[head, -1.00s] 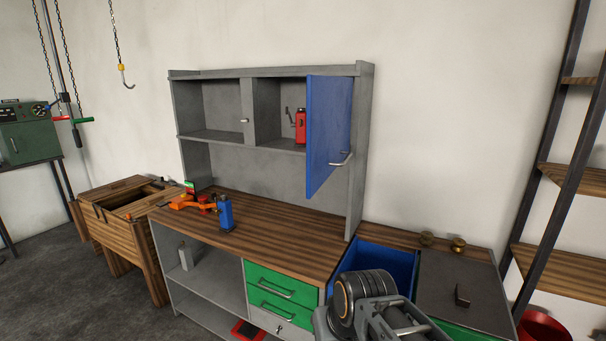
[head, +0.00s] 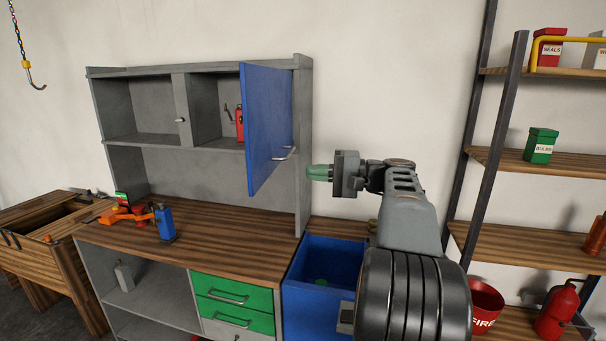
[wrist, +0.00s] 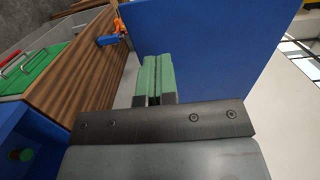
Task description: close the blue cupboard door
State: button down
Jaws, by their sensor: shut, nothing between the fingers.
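The blue cupboard door (head: 268,125) stands open, swung out from the right side of the grey wall cupboard (head: 150,72). It has a metal bar handle (head: 286,154) on its right-hand face. My gripper (head: 318,173) has green fingers, shut and empty, and is to the right of the door near the handle's height. In the wrist view the green fingers (wrist: 154,76) point toward the blue door (wrist: 215,45), which fills the upper middle. I cannot tell whether they touch it.
A red bottle (head: 240,124) stands inside the cupboard. The wooden worktop (head: 215,225) below holds a blue can (head: 165,223) and an orange tool (head: 122,214). A blue open bin (head: 320,262) is below my arm. A shelf rack (head: 500,160) stands at the right.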

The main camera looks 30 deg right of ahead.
aim_at(255, 169)
jog(key=p+x, duration=0.2)
jog(key=x, duration=0.8)
jog(key=shift+a+r+p, duration=0.1)
jog(key=shift+a+p, duration=0.1)
jog(key=shift+p, duration=0.2)
jog(key=shift+x, duration=0.8)
jog(key=shift+w, duration=0.1)
jog(key=shift+w, duration=0.1)
